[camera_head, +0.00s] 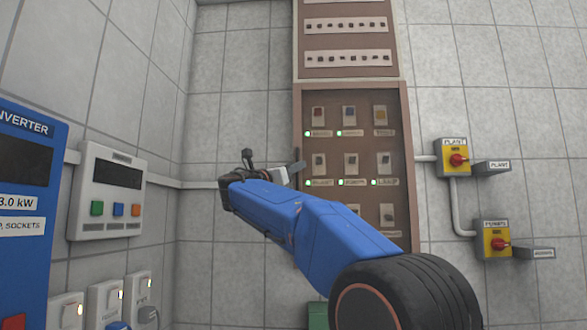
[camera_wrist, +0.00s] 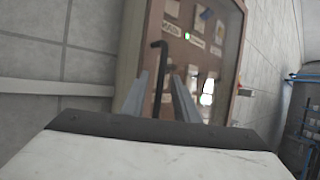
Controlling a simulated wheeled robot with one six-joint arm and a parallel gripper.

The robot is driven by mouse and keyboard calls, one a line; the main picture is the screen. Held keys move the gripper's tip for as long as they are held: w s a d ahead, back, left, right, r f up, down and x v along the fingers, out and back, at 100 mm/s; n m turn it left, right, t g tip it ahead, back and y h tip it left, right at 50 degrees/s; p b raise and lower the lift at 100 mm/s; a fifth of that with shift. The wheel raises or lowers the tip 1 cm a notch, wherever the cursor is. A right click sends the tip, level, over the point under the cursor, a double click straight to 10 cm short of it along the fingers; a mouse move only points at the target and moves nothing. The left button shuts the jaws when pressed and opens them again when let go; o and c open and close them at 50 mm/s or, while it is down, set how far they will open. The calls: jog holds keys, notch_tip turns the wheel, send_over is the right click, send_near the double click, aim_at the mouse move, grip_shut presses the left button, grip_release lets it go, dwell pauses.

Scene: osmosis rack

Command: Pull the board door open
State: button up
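The board door (camera_head: 338,98) is a brown-framed panel with a clear or dark front over several switches, low on the tall brown board in the head view. It looks shut. In the wrist view the door (camera_wrist: 135,45) stands tilted ahead of me, with a dark hooked handle (camera_wrist: 158,62) near its left edge. My gripper (camera_wrist: 160,76) is open, its two grey fingers apart on either side of the handle in the picture. I cannot tell whether a finger touches it. In the head view my gripper (camera_head: 297,167) is at the door's left edge, and my arm hides the door's lower left.
A grey control box (camera_head: 112,190) and a blue inverter (camera_head: 30,180) are on the left wall. Yellow switches with red knobs, PLANT (camera_head: 455,160) and another below (camera_head: 496,242), are on the right. A pipe (camera_head: 220,184) runs along the tiled wall.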

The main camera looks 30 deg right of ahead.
jog(key=shift+d, duration=0.1)
grip_shut()
